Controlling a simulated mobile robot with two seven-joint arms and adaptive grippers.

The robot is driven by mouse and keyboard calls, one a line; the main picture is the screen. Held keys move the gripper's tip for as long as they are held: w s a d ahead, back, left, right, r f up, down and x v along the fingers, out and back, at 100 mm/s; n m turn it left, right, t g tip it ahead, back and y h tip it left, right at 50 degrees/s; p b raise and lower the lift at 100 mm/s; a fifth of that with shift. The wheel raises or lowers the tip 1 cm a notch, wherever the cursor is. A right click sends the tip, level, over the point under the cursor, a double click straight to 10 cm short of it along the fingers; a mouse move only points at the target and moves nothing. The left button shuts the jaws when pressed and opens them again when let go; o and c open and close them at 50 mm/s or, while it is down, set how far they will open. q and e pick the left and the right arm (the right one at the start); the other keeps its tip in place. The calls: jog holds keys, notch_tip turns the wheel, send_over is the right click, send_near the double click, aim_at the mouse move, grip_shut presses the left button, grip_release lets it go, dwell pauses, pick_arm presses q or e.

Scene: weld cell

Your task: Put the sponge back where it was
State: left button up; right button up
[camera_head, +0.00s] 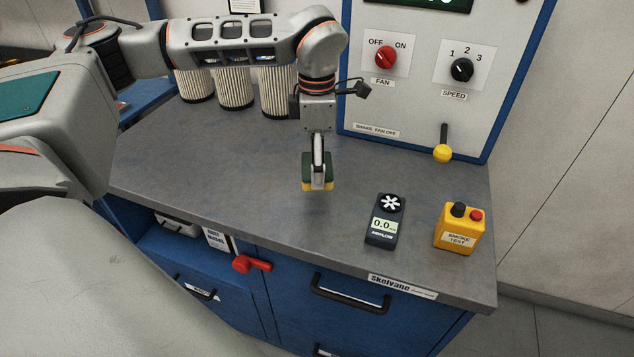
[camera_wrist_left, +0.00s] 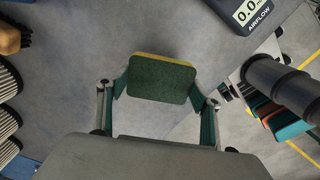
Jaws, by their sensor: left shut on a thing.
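The sponge (camera_head: 307,184), green on one side and yellow on the other, is between the fingers of my left gripper (camera_head: 318,170) over the middle of the grey bench top. In the left wrist view the sponge (camera_wrist_left: 160,80) shows its green face, with a yellow edge at the far side. The fingers of my left gripper (camera_wrist_left: 158,100) are shut on it from both sides. The sponge looks raised a little above the bench; the exact gap is hard to tell. My right gripper is not in view.
On the bench (camera_head: 240,165), a black airflow meter (camera_head: 386,221) and a yellow smoke test box (camera_head: 460,228) stand to the right. Pleated filters (camera_head: 235,88) stand at the back left. A control panel (camera_head: 425,75) with a yellow-knobbed lever (camera_head: 443,152) rises behind.

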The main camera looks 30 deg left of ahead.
aim_at(317, 195)
pick_arm(q)
jog(key=shift+f, duration=2.9)
jog(key=shift+f, duration=0.15)
jog(key=o, duration=1)
jog(key=shift+o, duration=0.2)
notch_tip(317, 195, up, 12)
jog(key=shift+r, duration=0.15)
jog(key=shift+s, duration=0.1)
